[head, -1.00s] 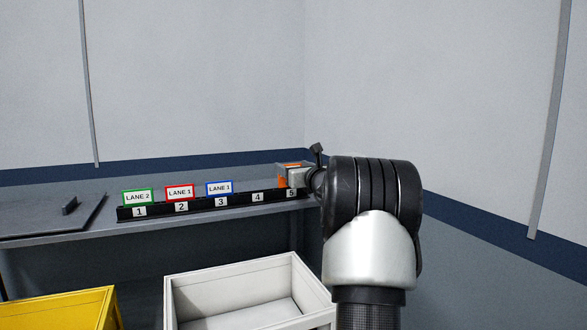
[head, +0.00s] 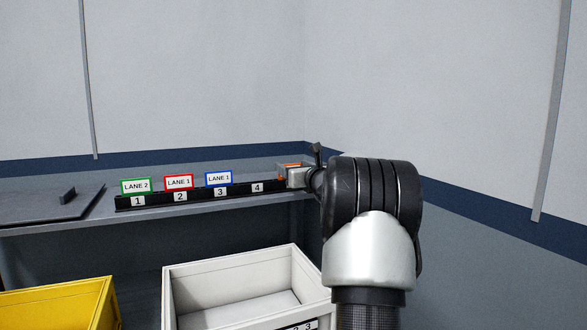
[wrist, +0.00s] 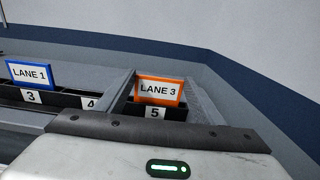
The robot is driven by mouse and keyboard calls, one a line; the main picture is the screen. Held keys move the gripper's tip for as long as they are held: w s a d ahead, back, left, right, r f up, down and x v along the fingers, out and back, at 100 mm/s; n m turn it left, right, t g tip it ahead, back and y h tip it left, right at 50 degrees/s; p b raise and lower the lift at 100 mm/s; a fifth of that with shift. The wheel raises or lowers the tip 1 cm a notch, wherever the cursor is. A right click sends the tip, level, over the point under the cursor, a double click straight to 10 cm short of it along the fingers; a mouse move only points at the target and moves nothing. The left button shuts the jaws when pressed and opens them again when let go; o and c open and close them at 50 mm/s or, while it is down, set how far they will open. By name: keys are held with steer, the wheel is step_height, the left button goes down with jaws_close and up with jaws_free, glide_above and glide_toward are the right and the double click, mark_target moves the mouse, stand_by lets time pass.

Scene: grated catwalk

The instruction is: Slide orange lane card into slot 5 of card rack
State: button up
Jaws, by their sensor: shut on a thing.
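The orange-bordered lane card (wrist: 159,89), reading LANE 3, stands upright between my gripper's two fingers in the wrist view. Its lower edge is at the rack, right behind the number 5 label (wrist: 155,113). I cannot tell how deep it sits in slot 5. My gripper (head: 291,171) is shut on the card at the right end of the black card rack (head: 160,200) in the head view. There it covers slot 5's label and most of the card, leaving a little orange showing. Slot 4 (head: 257,187) holds no card.
Green (head: 136,186), red (head: 179,182) and blue (head: 219,178) cards stand in slots 1, 2 and 3. A dark flat panel (head: 40,212) lies on the shelf at left. A white bin (head: 190,285) and a yellow bin (head: 55,305) are below. A wall is close at right.

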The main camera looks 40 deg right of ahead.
steer(key=o, duration=1.5)
steer(key=shift+r+p, duration=3.05)
steer(key=shift+r, duration=0.95)
